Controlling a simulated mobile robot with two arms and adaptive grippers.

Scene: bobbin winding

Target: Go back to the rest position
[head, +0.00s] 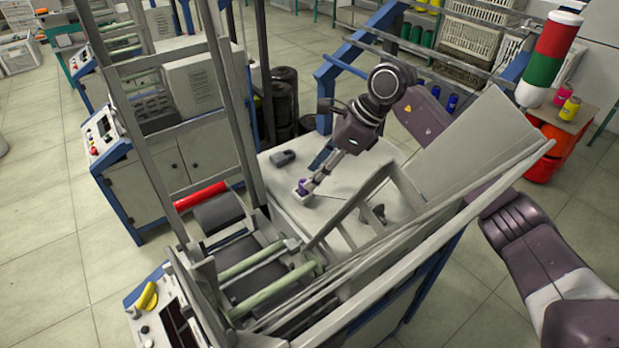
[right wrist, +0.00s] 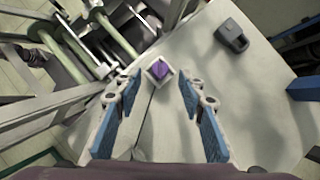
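My right gripper (head: 312,184) is over the pale table of the machine in the head view, with its arm reaching in from the right. In the right wrist view my right gripper (right wrist: 158,88) is open, its two blue-backed fingers apart with nothing between them. A small purple piece in a white square holder (right wrist: 160,71) lies just beyond the fingertips. In the head view the purple piece (head: 303,187) is close to the fingertips; I cannot tell if they touch it.
A dark grey block (head: 283,158) rests on the table, also in the right wrist view (right wrist: 232,36). The machine's metal frame (head: 400,225) and green rollers (head: 272,290) stand close to my right arm. A red, green and white signal light (head: 549,60) stands at right.

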